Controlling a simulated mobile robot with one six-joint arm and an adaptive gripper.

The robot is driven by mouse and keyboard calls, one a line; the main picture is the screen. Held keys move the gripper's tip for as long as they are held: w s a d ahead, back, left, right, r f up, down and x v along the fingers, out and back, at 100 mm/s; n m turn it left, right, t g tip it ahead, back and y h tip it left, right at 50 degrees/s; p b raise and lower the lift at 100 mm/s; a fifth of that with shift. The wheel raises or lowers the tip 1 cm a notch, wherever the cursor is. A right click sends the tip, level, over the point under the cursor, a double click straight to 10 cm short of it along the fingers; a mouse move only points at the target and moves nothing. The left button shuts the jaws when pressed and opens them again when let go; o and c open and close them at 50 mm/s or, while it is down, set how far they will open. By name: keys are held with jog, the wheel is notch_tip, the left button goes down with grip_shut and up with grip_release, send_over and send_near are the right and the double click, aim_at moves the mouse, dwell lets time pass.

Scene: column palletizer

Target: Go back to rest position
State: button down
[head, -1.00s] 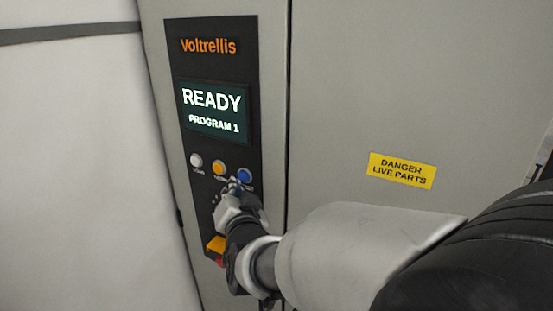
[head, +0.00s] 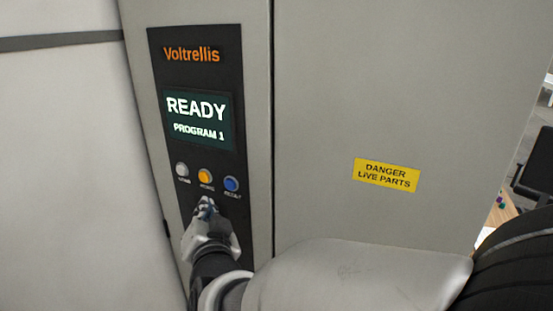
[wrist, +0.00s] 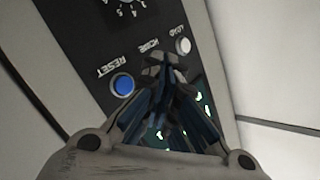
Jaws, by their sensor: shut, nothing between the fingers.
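My gripper (head: 207,208) is shut and empty in front of the black control panel (head: 196,100), just below its row of buttons in the head view. The row holds a white button (head: 181,170), an orange button (head: 204,175) and a blue button (head: 231,184). The panel screen (head: 197,119) reads READY, PROGRAM 1. In the wrist view the shut fingers (wrist: 165,70) cover the middle button, while the blue RESET button (wrist: 122,84) and white LOAD button (wrist: 183,45) show on either side. Whether the fingertips touch the panel I cannot tell.
A grey cabinet (head: 380,90) with a yellow danger label (head: 387,175) fills the middle and right. A pale wall or panel (head: 70,170) stands at left. A dark monitor-like object (head: 535,165) and a wooden surface (head: 503,212) show at the right edge.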

dwell(0.3)
jog(key=s+d+f+n+g+h+b, duration=0.1)
jog(key=s+d+f+g+h+b, duration=0.1)
jog(key=s+d+f, duration=0.3)
jog(key=s+d+f+n+g+h+b, duration=0.1)
jog(key=s+d+f+g+b, duration=0.3)
jog(key=s+d, duration=0.8)
jog(key=s+d+f+g+h+b, duration=0.3)
jog(key=s+d+f, duration=0.4)
jog(key=d, duration=0.8)
jog(key=shift+s+f+n+g, duration=0.15)
jog(key=shift+s+n+g, duration=0.25)
jog(key=shift+s+g, duration=0.3)
